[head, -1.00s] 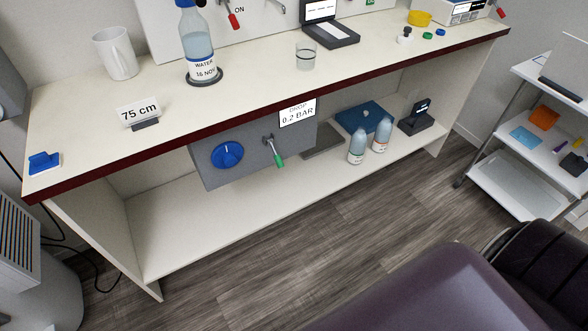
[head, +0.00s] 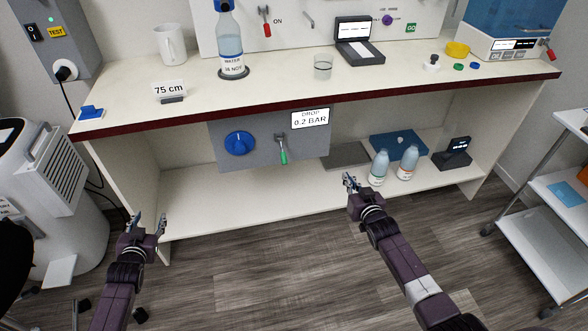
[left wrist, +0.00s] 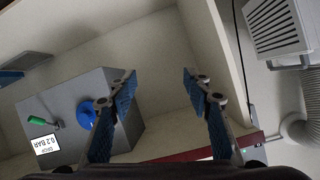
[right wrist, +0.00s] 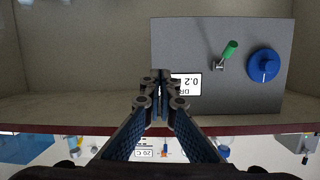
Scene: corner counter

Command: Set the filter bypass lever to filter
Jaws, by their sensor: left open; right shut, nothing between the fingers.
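A green-handled lever (head: 283,150) on the grey panel (head: 222,128) under the counter appears to be the bypass lever. Its handle hangs mostly downward; no position label is legible beside it. The lever also shows in the left wrist view (left wrist: 39,119) and right wrist view (right wrist: 229,49). A blue round knob (head: 240,143) sits left of it, and a "DROP 0.2 BAR" display (head: 311,118) upper right. My left gripper (head: 148,219) is open and empty, low and left of the panel. My right gripper (head: 348,180) is shut and empty, right of and below the lever, apart from it.
The counter edge (head: 330,98) overhangs the panel. Two bottles (head: 378,168) and a blue box (head: 397,146) stand on the lower shelf, right of the panel. A red-handled lever (head: 266,27) is on the backboard. The shelf below the panel is clear.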

